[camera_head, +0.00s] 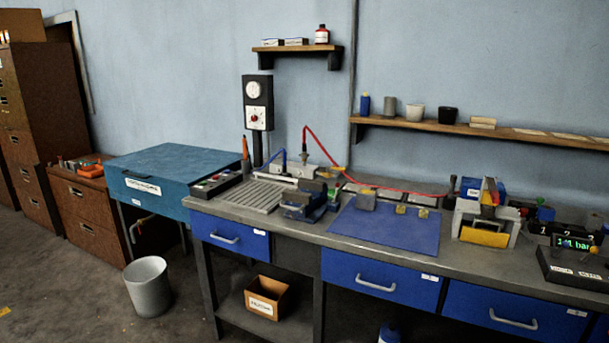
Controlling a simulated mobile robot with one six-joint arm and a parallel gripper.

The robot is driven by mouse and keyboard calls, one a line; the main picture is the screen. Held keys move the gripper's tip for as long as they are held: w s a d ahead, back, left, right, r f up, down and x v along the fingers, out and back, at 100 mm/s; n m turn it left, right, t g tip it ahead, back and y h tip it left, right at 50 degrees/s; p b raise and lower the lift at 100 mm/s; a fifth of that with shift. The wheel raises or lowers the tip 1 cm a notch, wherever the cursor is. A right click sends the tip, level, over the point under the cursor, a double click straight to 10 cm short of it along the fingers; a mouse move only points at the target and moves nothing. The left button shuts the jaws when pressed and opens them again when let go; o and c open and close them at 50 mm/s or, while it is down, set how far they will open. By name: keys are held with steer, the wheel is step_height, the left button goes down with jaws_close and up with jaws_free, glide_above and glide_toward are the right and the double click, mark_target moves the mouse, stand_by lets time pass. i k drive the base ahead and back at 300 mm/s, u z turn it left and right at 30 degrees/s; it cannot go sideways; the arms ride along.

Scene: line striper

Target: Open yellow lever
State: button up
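A small yellow-orange part (340,170) sits at the back of the bench, where the red hose comes down near the wall. It looks like a valve lever, but it is too small to tell its position. A white-framed device (462,219) on the right of the bench has a yellow upright piece (489,190) and a yellow front plate (485,236). A yellow knob (593,250) stands on a black box at the far right. I cannot tell for sure which is the yellow lever. My gripper is not in view.
The grey workbench (350,243) has blue drawers below. A blue mat (395,235) and a vise (303,204) lie on it. The red hose (395,190) runs along the back. A grey bin (148,287) stands on the floor, which is open at lower left.

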mark_target(593, 249)
steer(key=z, duration=4.3)
steer(key=i, duration=0.1)
steer(key=u, duration=2.7)
steer(key=k, duration=0.6)
steer(key=u, duration=0.1)
steer(key=i, duration=0.6)
